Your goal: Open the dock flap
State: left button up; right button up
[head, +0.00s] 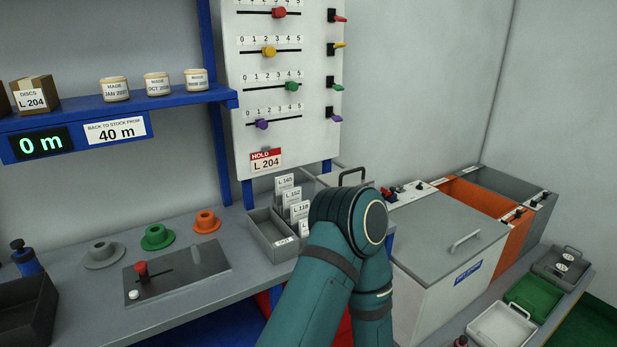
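A large pale box with a closed grey lid (447,232) stands right of centre. The lid has a pale bar handle (465,241), and the box front bears a blue label (468,271) too small to read. A black handle (352,174) stands up on another grey top behind my arm. I cannot tell which of these, if either, is the dock flap. One of my teal arms rises from the bottom centre and bends in front of the box's left side. Neither gripper shows.
An orange bin (485,205) and a grey bin (515,195) stand behind the box. White (500,327) and green (537,296) trays lie at right. A grey card tray (262,235) sits beside my arm. A slotted plate with a red knob (178,272) lies on the left bench.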

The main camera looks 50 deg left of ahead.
aim_at(351, 176)
jog(key=u, duration=1.3)
